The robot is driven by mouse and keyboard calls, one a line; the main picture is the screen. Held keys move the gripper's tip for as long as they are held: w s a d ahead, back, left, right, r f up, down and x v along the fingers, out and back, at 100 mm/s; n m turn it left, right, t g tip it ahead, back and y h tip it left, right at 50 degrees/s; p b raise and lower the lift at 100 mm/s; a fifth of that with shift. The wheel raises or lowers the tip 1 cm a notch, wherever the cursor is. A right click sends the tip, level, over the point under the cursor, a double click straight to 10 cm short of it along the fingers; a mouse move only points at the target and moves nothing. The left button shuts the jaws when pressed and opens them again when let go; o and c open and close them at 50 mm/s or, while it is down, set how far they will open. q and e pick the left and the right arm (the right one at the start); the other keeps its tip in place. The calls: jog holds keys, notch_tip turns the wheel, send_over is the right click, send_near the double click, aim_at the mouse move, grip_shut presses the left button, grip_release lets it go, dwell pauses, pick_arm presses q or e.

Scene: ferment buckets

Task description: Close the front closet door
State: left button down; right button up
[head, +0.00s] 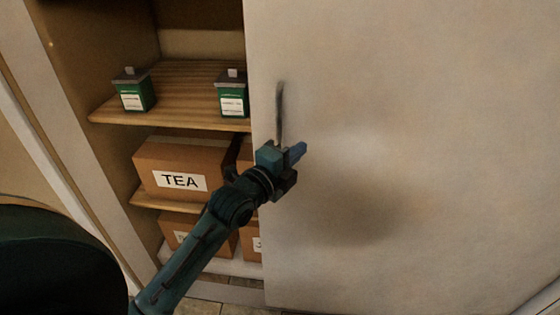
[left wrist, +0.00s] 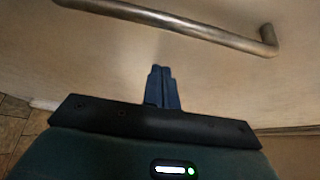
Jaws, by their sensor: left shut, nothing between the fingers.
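The closet door (head: 420,130) is a large pale sliding-type panel covering the right of the head view. The left part of the closet is open and its shelves show. A dark vertical handle (head: 280,112) is on the door near its left edge; in the left wrist view the handle (left wrist: 185,22) is a metal bar. My left gripper (head: 299,151) is in front of the door, just below and right of the handle. Its blue fingers (left wrist: 161,87) are shut and empty, apart from the handle. Whether the fingertips touch the door, I cannot tell. My right gripper is not in view.
In the opening, green tins (head: 134,92) stand on the upper wooden shelf (head: 180,104). A cardboard box labelled TEA (head: 180,165) and other boxes sit below. The closet's left frame (head: 75,120) borders the opening. Tiled floor (left wrist: 12,130) shows below.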

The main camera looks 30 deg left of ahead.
pick_arm(q)
jog(key=shift+w+a+p, duration=0.1)
jog(key=shift+a+p, duration=0.2)
jog(key=shift+a, duration=1.55)
